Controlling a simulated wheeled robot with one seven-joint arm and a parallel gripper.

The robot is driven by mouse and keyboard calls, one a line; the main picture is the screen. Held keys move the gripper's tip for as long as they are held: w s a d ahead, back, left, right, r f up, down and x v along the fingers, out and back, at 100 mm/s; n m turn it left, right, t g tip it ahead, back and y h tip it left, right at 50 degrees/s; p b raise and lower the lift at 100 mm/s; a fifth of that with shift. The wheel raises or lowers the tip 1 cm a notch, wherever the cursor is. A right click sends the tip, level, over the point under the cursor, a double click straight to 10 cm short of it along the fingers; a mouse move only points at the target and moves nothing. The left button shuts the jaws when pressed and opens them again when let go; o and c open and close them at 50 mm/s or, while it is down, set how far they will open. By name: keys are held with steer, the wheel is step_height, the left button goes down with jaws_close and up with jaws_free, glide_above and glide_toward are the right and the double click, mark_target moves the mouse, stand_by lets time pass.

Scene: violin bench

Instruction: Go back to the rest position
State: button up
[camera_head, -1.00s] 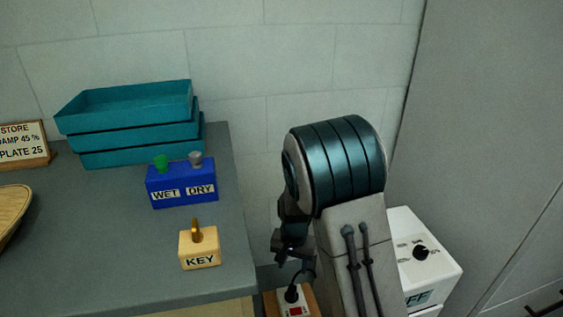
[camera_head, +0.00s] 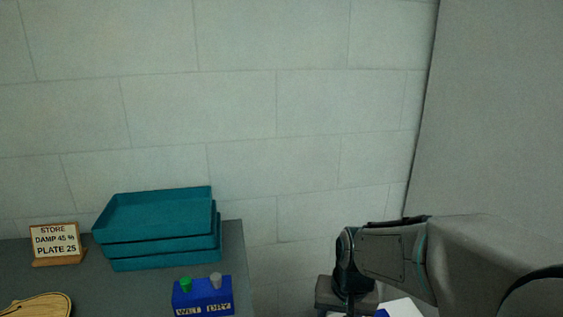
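My arm reaches in from the right edge, its grey links lying nearly level in the lower right. It bends down at a dark joint near the picture's lower middle. The fingers of my gripper do not show; the lower end of the arm is cut off by the bottom edge. I cannot tell whether it holds anything.
The grey bench (camera_head: 87,276) at lower left bears stacked teal trays (camera_head: 160,250), a STORE sign (camera_head: 56,241), a blue WET/DRY block (camera_head: 203,297) and part of a wooden violin plate (camera_head: 40,306). A pale block wall stands behind; a tall grey panel is at right.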

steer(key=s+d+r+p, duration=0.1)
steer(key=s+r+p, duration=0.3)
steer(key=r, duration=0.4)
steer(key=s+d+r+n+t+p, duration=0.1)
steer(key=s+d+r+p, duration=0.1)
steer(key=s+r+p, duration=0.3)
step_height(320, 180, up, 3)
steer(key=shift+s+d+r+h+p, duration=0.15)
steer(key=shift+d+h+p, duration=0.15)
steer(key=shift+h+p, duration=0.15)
